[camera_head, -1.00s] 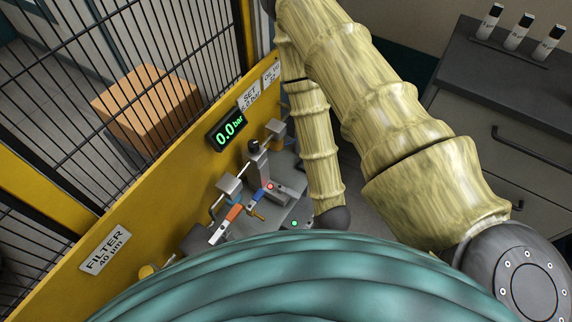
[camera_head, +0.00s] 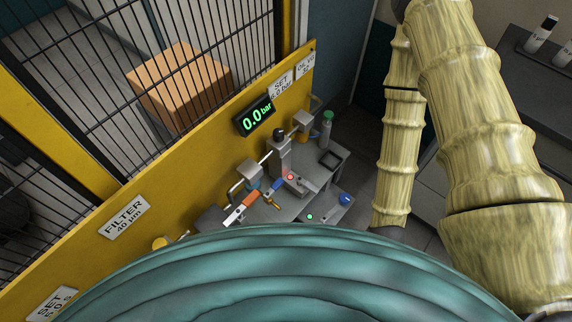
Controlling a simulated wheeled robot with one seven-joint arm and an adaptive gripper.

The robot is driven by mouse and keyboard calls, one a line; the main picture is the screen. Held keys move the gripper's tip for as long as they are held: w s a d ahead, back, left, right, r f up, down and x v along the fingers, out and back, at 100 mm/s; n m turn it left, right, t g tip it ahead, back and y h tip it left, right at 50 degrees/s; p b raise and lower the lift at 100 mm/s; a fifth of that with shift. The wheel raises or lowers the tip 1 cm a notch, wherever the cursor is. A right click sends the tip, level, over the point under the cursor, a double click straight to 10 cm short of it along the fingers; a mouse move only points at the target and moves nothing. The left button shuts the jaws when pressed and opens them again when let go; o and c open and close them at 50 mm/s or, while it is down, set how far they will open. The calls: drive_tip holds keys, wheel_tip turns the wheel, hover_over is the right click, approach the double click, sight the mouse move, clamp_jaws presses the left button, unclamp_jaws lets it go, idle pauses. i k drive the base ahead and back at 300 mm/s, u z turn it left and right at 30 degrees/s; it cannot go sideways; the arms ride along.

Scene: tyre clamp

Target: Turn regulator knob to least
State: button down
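The gauge display (camera_head: 255,118) on the yellow panel reads 0.0 bar in green. Below it, a dark round knob (camera_head: 279,133) tops a grey fitting; it looks like the regulator knob, but I cannot make out its setting. My arm (camera_head: 400,150) hangs at the right, clear of the panel fittings. My gripper is not visible; the arm's lower end meets the teal body cover at the bottom.
An orange-handled lever (camera_head: 241,209), a red light (camera_head: 291,177), a green light (camera_head: 310,216) and a blue knob (camera_head: 345,199) sit at the grey bench (camera_head: 290,208). A green-capped bottle (camera_head: 326,130) stands at its back. A mesh fence (camera_head: 90,80) rises behind the panel.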

sight(278, 135)
drive_tip(key=u, duration=0.2)
drive_tip(key=k, duration=0.5)
drive_tip(key=u, duration=0.55)
drive_tip(key=k, duration=0.7)
drive_tip(key=z, duration=0.6)
drive_tip(key=i, duration=0.75)
drive_tip(key=z, duration=0.75)
drive_tip(key=i, duration=0.7)
